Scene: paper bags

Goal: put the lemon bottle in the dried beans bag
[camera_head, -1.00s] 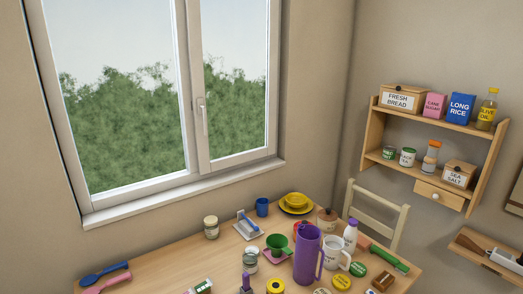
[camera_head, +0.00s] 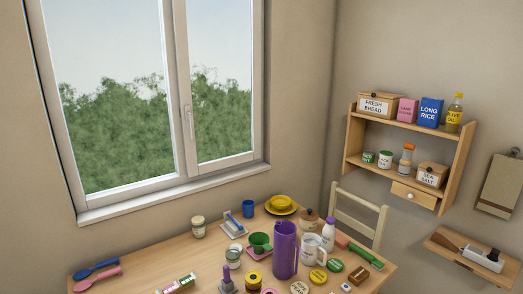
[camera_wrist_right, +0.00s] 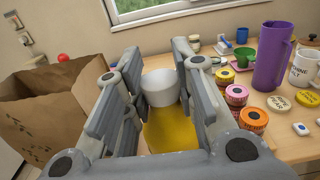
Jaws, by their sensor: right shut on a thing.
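In the right wrist view my right gripper (camera_wrist_right: 158,72) is shut on a yellow bottle with a white cap (camera_wrist_right: 172,134), which looks like the lemon bottle. The fingers stand on both sides of it; its label is hidden. A brown paper bag (camera_wrist_right: 28,128) with an open top stands left of the gripper, apart from the bottle. No label on the bag is readable, so I cannot tell if it is the dried beans bag. My left gripper is in neither view.
The wooden table (camera_head: 135,260) holds a purple jug (camera_head: 285,252), a white mug (camera_head: 311,247), a green cup (camera_head: 260,241) and several jars and lids. A wall shelf (camera_head: 458,165) and a chair (camera_head: 350,215) are behind it. A red ball-like thing (camera_wrist_right: 63,57) shows behind the bag.

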